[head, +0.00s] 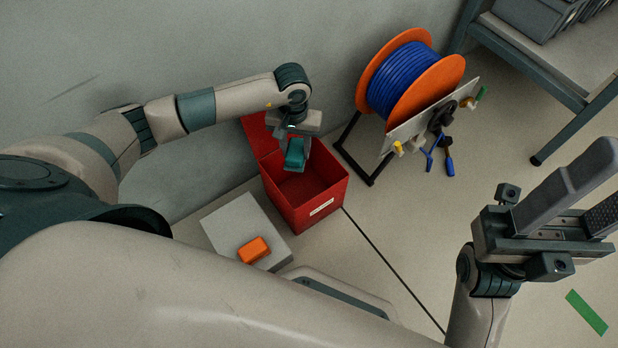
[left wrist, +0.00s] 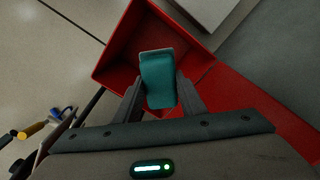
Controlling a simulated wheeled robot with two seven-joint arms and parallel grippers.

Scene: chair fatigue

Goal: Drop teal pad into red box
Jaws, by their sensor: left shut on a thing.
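The teal pad (head: 294,154) is held by my left gripper (head: 293,143) over the open red box (head: 325,206). In the left wrist view the teal pad (left wrist: 158,80) sits between the two fingers of my left gripper (left wrist: 160,90), which is shut on it. The red box (left wrist: 112,55) lies below and around the pad there, with its lid open. My right gripper (head: 563,205) is at the right of the head view, its fingers pointing up and right, with a visible gap between them and nothing in it.
An orange object (head: 254,250) sits on a light grey block (head: 226,222) left of the box. A cable reel (head: 408,80) with blue cable and orange flanges stands behind right. A shelf (head: 560,50) is at top right. A green strip (head: 586,312) lies on the floor.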

